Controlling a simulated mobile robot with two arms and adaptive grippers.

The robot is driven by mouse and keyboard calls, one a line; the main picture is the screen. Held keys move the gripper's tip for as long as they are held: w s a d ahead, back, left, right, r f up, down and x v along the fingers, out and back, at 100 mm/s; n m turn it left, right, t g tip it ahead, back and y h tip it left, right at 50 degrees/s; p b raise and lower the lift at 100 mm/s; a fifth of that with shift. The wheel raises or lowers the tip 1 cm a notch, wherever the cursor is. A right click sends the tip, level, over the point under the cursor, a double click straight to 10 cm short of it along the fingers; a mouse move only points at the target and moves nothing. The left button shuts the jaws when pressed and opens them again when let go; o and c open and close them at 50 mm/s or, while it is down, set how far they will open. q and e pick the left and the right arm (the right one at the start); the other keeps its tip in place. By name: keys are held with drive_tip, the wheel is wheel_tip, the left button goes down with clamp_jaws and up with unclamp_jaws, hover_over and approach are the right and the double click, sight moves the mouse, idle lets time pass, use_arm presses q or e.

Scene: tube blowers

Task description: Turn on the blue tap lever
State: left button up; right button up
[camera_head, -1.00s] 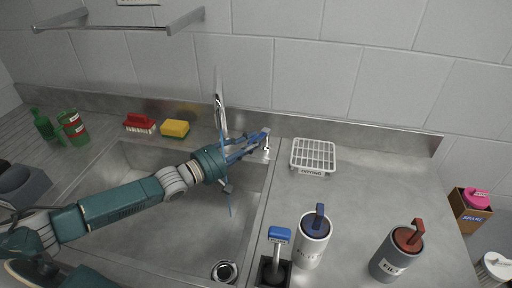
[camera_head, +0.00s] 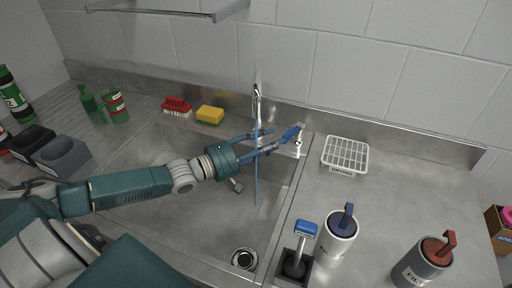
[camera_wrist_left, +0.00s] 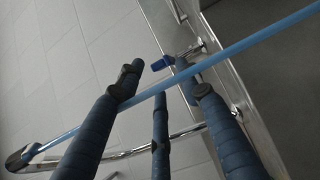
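The blue tap lever (camera_head: 293,132) sits on the metal tap at the back right of the sink, and also shows in the left wrist view (camera_wrist_left: 160,63). The tap's curved spout (camera_head: 256,92) rises left of it. A thin straight blue stream (camera_head: 257,185) comes from the spout down into the sink, and crosses the left wrist view (camera_wrist_left: 240,45). My left gripper (camera_head: 272,139) is over the sink, just left of the lever. Its fingers are apart with nothing seen between them but the stream. Whether a fingertip touches the lever is unclear. My right gripper is out of view.
A white drying rack (camera_head: 345,154) stands right of the tap. A blue-handled brush in a holder (camera_head: 294,266) and two lidded canisters (camera_head: 334,240) (camera_head: 420,266) stand at the front right. A red brush (camera_head: 177,107) and yellow sponge (camera_head: 210,115) lie behind the sink.

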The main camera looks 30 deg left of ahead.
use_arm(q)
drive_tip(key=shift+v, duration=2.95)
drive_tip(key=shift+d, duration=0.15)
